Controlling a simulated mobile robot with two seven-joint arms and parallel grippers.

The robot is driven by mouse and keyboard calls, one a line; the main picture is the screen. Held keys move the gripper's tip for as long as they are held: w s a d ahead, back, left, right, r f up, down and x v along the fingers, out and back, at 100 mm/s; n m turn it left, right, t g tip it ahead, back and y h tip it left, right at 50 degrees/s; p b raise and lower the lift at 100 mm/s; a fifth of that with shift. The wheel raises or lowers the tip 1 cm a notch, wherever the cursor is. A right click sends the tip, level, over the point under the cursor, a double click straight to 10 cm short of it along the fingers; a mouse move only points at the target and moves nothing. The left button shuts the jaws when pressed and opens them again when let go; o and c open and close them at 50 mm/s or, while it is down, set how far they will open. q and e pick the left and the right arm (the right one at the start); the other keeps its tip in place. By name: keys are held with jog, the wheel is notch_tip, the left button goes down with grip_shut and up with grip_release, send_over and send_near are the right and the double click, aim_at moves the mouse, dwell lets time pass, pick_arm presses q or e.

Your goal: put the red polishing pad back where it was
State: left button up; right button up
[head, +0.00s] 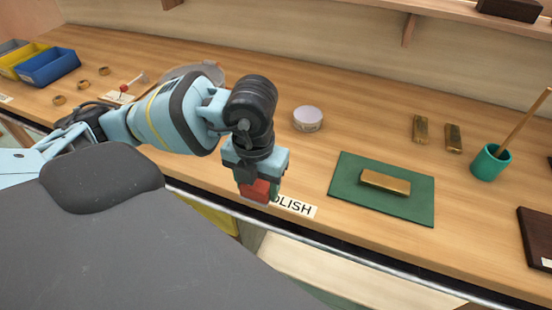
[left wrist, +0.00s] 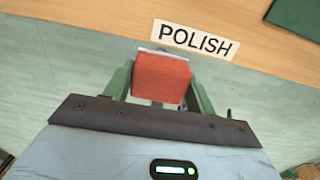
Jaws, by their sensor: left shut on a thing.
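The red polishing pad (head: 256,191) is between the fingers of my left gripper (head: 257,182), which is shut on it. In the left wrist view the red pad (left wrist: 161,77) shows as a red block with a pale strip along its far edge, between the two green fingers. In the head view the gripper and pad are over the front edge of the bench, beside the POLISH label (head: 296,206) and partly covering it. The whole label (left wrist: 195,40) shows in the left wrist view, just beyond the pad. My right gripper is not in view.
A green mat (head: 405,205) with a brass bar (head: 385,182) lies right of the label. A round pale tin (head: 307,118) stands behind. Two brass bars (head: 421,128) and a teal cup (head: 490,162) with a stick are further right. Blue (head: 50,66) and yellow bins stand far left.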

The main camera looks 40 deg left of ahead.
pick_arm(q)
jog(key=w+a, duration=0.1)
jog(key=w, duration=0.2)
jog(key=w+a, duration=0.1)
jog(key=w, duration=0.3)
jog(key=w+a+f, duration=0.1)
jog(key=w, duration=0.3)
jog(key=shift+a, duration=0.3)
jog(key=shift+w, duration=0.1)
jog(key=shift+w+a+f, duration=0.1)
jog(key=shift+w+a, duration=0.05)
jog(key=shift+w, duration=0.2)
jog(key=shift+s+f, duration=0.1)
jog(key=shift+f, duration=1.65)
jog(key=shift+f, duration=0.2)
jog(key=o, duration=1)
notch_tip(320, 180, up, 12)
jog(key=shift+r+p, duration=0.2)
jog(key=shift+p, duration=0.15)
